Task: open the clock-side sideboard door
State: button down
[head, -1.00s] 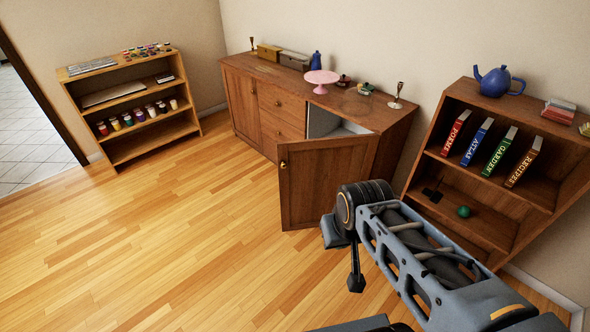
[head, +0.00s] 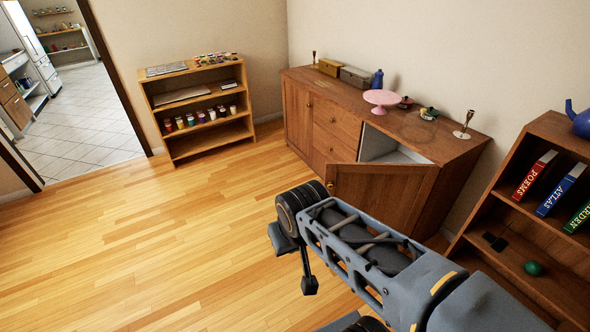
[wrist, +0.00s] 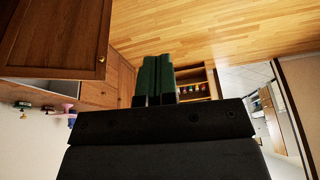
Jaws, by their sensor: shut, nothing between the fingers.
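The wooden sideboard (head: 448,151) stands against the wall in the head view. Its right door (head: 375,190) stands wide open, swung out into the room, and shows a pale interior (head: 385,149). Its left door (head: 298,118) is closed, with drawers (head: 335,122) between. No clock shows, so I cannot tell which door is the clock-side one. In the tilted wrist view, the open door (wrist: 50,35) with its round knob (wrist: 102,59) is at upper left. My gripper (wrist: 157,62) is shut and empty, to the right of that door and apart from it in the picture.
A pink cake stand (head: 382,98), a blue bottle (head: 377,78) and a candlestick (head: 464,125) stand on the sideboard. A bookcase (head: 505,215) is at right, a low shelf (head: 195,75) at back left. The wooden floor (head: 150,240) at left is clear.

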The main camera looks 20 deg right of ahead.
aim_at(395, 194)
jog(key=u, duration=0.4)
jog(key=i, duration=1.9)
jog(key=z, duration=0.45)
jog(key=i, duration=0.9)
jog(key=z, duration=1.55)
jog(key=i, duration=0.6)
jog(key=z, duration=0.55)
